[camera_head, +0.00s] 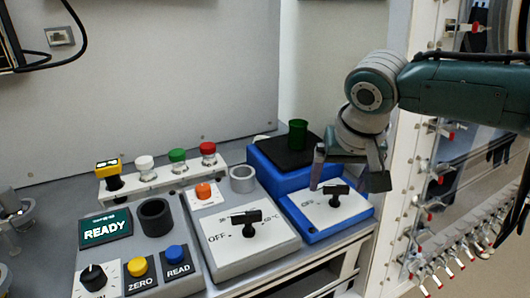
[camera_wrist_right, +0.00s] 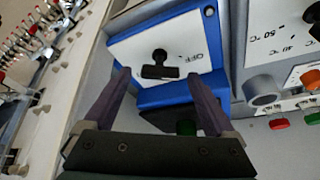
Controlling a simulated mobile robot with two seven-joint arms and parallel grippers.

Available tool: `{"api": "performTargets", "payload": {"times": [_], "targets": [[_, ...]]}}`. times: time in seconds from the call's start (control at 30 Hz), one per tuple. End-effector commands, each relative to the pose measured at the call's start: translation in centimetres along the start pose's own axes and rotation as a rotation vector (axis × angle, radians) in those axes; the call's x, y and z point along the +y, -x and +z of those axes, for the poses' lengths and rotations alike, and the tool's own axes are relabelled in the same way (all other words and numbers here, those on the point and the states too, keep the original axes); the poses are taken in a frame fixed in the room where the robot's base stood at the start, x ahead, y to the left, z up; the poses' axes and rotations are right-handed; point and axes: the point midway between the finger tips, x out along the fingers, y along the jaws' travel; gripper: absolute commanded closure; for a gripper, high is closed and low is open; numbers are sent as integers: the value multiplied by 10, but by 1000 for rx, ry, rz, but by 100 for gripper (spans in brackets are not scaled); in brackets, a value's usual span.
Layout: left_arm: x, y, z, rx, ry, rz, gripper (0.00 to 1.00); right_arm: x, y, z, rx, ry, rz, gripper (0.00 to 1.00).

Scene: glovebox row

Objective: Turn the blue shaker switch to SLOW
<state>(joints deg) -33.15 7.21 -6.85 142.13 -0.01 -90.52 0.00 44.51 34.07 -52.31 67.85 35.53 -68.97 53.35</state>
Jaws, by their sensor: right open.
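The blue shaker (camera_head: 325,229) stands at the right of the bench, with a white sloped front panel and a black T-shaped switch (camera_head: 336,193). In the right wrist view the switch (camera_wrist_right: 160,66) sits on the white panel (camera_wrist_right: 135,45), its bar lying across the picture. OFF is printed beside it; the other markings are too small or hidden to read. My right gripper (camera_head: 345,182) is open above the panel. In the wrist view its fingers (camera_wrist_right: 157,76) reach toward the switch, one on each side of the bar, apparently apart from it. My left gripper is not in view.
A grey hotplate box (camera_head: 228,263) with a similar black knob (camera_head: 246,221) stands just left. A green cup (camera_head: 298,134) stands on the shaker's dark top. A button rail (camera_head: 150,178) and READY display (camera_head: 105,231) are further left. A white frame with hanging clamps (camera_head: 440,262) bounds the right.

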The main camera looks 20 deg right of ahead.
Motion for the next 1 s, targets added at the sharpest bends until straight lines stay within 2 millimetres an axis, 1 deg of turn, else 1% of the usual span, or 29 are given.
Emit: {"api": "performTargets", "payload": {"times": [0.03, 0.07, 0.77, 0.8, 1.0], "targets": [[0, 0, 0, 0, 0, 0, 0, 0, 0, 0, 0, 0, 0, 12], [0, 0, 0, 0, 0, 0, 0, 0, 0, 0, 0, 0, 0, 16], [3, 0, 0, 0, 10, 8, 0, 0, 0, 0, 0, 0, 0, 94], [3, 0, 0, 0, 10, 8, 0, 0, 0, 0, 0, 0, 0, 96], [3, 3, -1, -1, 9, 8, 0, -1, 1, 0, -2, -21, 8, 96]]}}
